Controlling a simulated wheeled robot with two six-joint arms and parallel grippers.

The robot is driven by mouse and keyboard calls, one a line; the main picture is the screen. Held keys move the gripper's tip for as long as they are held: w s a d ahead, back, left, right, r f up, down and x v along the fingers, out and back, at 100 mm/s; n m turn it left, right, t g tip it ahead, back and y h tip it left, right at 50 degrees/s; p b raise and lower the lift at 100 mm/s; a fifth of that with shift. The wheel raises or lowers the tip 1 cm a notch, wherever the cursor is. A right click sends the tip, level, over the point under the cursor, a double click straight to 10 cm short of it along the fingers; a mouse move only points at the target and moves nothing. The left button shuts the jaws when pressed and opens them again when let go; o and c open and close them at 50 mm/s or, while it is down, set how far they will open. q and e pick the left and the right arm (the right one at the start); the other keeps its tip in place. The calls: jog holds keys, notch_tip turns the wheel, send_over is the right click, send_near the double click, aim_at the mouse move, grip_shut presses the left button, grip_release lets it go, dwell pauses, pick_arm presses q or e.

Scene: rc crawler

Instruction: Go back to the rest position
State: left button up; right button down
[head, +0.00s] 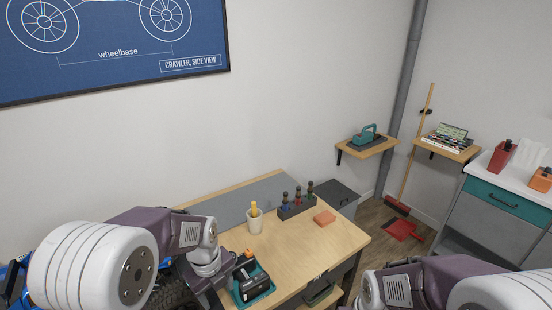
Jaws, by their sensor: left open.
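My left arm comes in from the left, over the workbench (300,258). My left gripper (216,292) points down at the bench's near left part, beside a teal tray (268,293) holding a black block-like item (252,284). It is open and I see nothing between its jaws, though its tips are partly hidden. My right arm shows at the lower right, over the floor side of the bench; its gripper is below the picture edge. Blue and black parts, perhaps the crawler (176,290), show behind my left arm, mostly hidden.
Wall shelves (378,149), a broom (416,140), a red dustpan (403,229) and a teal-drawer cabinet (503,205) stand to the right.

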pick_arm(q)
jog(key=s+a+f+n, duration=0.1)
jog(key=s+n, duration=0.4)
jog(key=n, duration=0.8)
jog(key=s+a+n, duration=0.1)
jog(key=s+n, duration=0.5)
jog(key=n, duration=0.8)
jog(key=shift+s+a+f, duration=0.15)
jog(key=shift+a+f, duration=0.05)
jog(key=shift+f, duration=0.15)
